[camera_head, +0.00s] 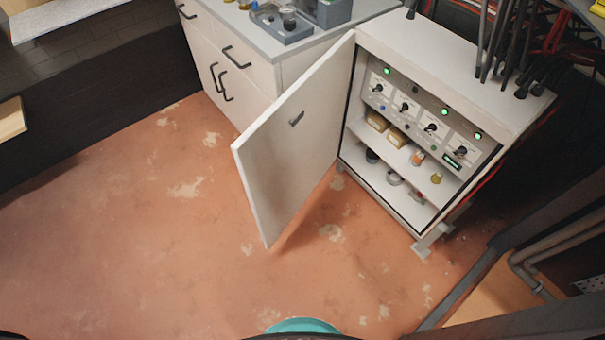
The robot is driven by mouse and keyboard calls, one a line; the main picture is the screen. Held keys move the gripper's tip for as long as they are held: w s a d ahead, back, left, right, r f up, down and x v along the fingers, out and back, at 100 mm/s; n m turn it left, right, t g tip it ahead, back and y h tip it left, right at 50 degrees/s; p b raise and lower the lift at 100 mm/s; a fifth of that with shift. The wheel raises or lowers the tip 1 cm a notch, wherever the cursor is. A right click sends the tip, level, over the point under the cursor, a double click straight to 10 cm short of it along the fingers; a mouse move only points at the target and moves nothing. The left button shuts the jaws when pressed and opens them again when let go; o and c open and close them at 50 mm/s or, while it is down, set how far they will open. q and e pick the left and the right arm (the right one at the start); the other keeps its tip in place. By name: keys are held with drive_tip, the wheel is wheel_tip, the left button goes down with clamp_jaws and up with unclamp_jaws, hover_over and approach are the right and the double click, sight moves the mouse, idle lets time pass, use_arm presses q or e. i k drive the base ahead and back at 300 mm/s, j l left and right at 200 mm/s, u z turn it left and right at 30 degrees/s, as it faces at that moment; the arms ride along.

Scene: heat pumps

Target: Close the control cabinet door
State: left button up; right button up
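The control cabinet (460,52) is a white box standing on the floor at the upper right. Its white door (300,150) is hinged on the cabinet's left side and stands wide open, swung out toward the lower left. A small dark latch or handle (297,118) sits on the door. Inside the cabinet are a control panel (425,118) with dials and green lights, and shelves holding small items. Neither of my grippers is in view.
A white drawer unit (225,60) with black handles stands left of the cabinet, close behind the open door. Cables (510,45) run up from the cabinet top. Pipes (560,245) and a dark frame are at the lower right. The worn orange floor (150,240) is clear.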

sight(280, 165)
drive_tip(key=k+z, duration=0.15)
drive_tip(key=z, duration=0.25)
drive_tip(key=k+z, duration=0.1)
drive_tip(key=z, duration=0.3)
drive_tip(key=k+l+z, duration=0.1)
drive_tip(key=z, duration=0.3)
drive_tip(key=i+j+z, duration=0.1)
drive_tip(key=j+z, duration=0.15)
drive_tip(key=j, duration=0.55)
drive_tip(key=j+z, duration=0.25)
drive_tip(key=j, duration=0.5)
